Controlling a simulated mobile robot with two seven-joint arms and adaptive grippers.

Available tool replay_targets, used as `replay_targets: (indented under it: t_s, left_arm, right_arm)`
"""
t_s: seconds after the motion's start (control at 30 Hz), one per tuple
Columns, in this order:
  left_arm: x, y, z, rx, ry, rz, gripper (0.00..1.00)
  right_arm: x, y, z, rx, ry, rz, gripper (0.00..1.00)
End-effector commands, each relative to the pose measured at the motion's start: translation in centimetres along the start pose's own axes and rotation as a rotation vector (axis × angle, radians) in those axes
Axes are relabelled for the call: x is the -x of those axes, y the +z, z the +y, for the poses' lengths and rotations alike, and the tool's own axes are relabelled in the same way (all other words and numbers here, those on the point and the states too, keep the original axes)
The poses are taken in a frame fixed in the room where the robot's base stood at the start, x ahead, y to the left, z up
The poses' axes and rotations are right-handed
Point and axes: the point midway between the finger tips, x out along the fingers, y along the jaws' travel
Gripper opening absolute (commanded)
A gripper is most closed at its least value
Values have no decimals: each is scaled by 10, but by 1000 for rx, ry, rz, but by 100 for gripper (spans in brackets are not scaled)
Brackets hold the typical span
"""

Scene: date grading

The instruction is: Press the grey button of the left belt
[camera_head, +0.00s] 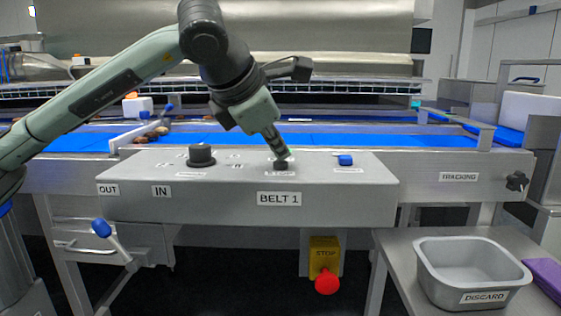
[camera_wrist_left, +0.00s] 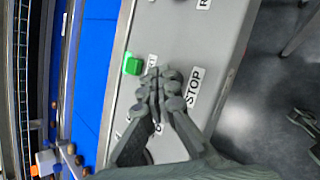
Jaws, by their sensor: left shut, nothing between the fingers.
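The grey control panel of BELT 1 (camera_head: 330,200) stands in front of a blue belt (camera_head: 225,139). My left gripper (camera_head: 283,155) is shut and empty, pointing down at the panel top. Its tips are at a small dark grey button (camera_head: 280,165) just behind a label; I cannot tell whether they touch it. In the left wrist view the shut fingertips (camera_wrist_left: 163,87) lie beside the STOP label (camera_wrist_left: 193,86) and hide the button there. A green button (camera_wrist_left: 132,65) shows farther back on the panel. My right gripper is not in view.
A black knob (camera_head: 201,155) and a blue button (camera_head: 345,160) flank the gripper on the panel. A red stop knob (camera_head: 327,282) hangs below. A grey DISCARD bin (camera_head: 430,270) stands at the right. Several dates lie on the belt's left part.

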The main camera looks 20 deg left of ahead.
Motion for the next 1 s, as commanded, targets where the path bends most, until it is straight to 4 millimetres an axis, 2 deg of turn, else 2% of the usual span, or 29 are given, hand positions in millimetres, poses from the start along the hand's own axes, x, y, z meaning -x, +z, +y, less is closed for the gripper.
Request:
replay_targets:
  t_s: [0.53,1.0]
  left_arm:
    - [-2,-2,-1,0,-2,3,0]
    - [10,7,8,0,-2,1,0]
  right_arm:
    - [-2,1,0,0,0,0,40]
    - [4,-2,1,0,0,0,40]
